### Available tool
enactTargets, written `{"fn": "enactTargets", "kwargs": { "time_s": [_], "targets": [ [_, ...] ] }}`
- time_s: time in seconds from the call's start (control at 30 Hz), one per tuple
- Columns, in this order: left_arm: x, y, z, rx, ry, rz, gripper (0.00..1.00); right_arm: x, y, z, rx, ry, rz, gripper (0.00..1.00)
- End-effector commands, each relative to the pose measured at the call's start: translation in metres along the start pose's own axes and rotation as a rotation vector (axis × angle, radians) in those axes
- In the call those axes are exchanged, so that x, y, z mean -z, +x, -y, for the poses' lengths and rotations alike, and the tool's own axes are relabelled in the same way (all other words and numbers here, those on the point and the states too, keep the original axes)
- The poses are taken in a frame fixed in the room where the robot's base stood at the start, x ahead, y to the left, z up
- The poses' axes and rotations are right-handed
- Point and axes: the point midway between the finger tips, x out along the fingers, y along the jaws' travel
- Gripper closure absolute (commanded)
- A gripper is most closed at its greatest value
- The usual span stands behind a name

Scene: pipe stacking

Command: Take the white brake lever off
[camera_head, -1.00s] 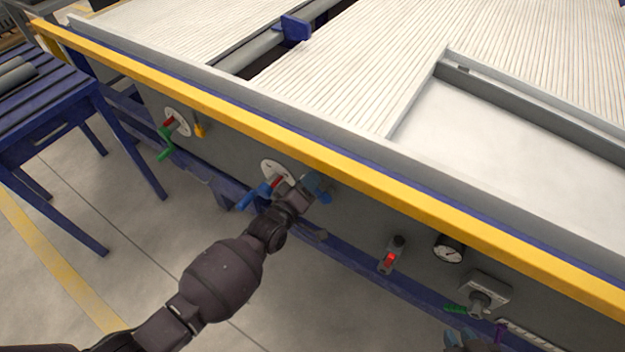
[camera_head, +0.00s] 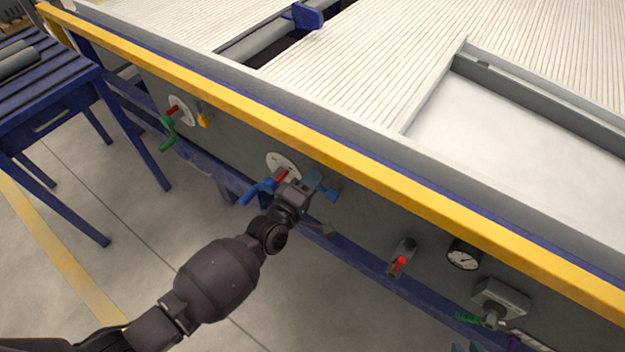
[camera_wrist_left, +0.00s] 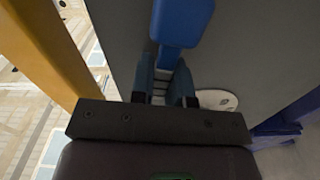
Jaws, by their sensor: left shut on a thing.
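I see no clearly white lever; the lever at my left gripper looks blue. My left gripper (camera_head: 309,184) is at the machine's grey side panel, just right of a white round disc (camera_head: 283,163). The blue lever (camera_head: 330,192) shows beyond its fingers. In the left wrist view, the gripper (camera_wrist_left: 164,85) is shut on the lever's narrow grey part, and the wide blue end (camera_wrist_left: 181,22) sticks out past the fingertips. The disc also shows there (camera_wrist_left: 217,100). Bluish tips at the bottom edge of the head view look like my right gripper (camera_head: 463,347); its state is unclear.
The disc carries a red piece and a blue crank (camera_head: 259,190). Further left are a green crank (camera_head: 168,134) and a yellow lever (camera_head: 204,119). A red-handled valve (camera_head: 399,263) and a gauge (camera_head: 464,254) sit to the right. A yellow rail (camera_head: 400,194) runs above.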

Motion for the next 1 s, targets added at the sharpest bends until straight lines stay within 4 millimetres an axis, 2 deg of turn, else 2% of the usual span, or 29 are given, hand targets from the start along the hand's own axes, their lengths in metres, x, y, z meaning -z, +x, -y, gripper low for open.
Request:
{"fn": "enactTargets", "kwargs": {
  "time_s": [0.23, 0.27, 0.4, 0.43, 0.77, 0.87, 1.0],
  "targets": [
    [-0.001, -0.001, 0.002, 0.005, -0.012, 0.0, 1.0, -0.004, -0.001, 0.0, -0.001, 0.0, 0.009, 0.76],
    [-0.001, -0.001, 0.002, 0.005, -0.012, 0.0, 0.82, -0.005, -0.001, 0.0, -0.001, 0.0, 0.01, 0.76],
    [-0.001, -0.001, 0.002, 0.004, -0.009, 0.0, 0.61, -0.008, -0.001, 0.0, -0.001, 0.001, 0.016, 0.76],
    [-0.001, -0.001, 0.002, 0.004, -0.009, 0.0, 0.58, -0.009, -0.001, 0.0, -0.001, 0.001, 0.017, 0.76],
    [0.0, -0.004, 0.001, 0.002, -0.004, 0.0, 0.58, -0.008, -0.002, -0.001, -0.002, 0.0, 0.016, 0.76],
    [0.001, -0.013, 0.0, 0.002, -0.003, -0.001, 0.58, -0.005, -0.002, -0.001, -0.002, 0.0, 0.01, 0.76],
    [0.001, -0.034, -0.001, 0.001, -0.003, -0.001, 0.58, 0.002, -0.004, -0.001, -0.003, 0.0, -0.003, 0.76]
  ]
}}
